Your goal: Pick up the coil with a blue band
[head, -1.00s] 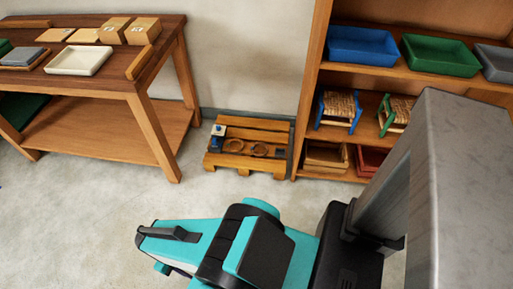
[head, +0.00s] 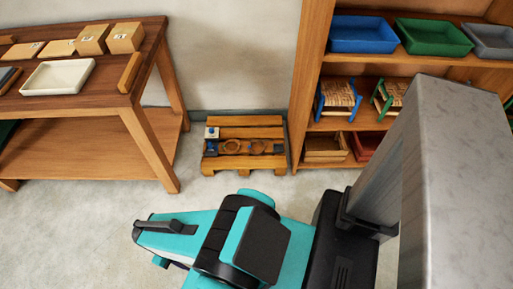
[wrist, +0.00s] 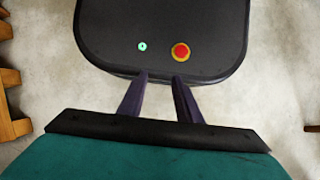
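No coil shows in the wrist view. My gripper (wrist: 161,78) shows there with its two dark fingers apart and nothing between them, over my own base. It is well away from the pallet.
A small white-and-blue item (head: 211,132) and a dark item (head: 279,149) also lie on the pallet. A wooden workbench (head: 150,145) stands left, with a white tray (head: 58,76). A shelf unit (head: 309,75) with trays and stools stands right. Open floor lies before the pallet.

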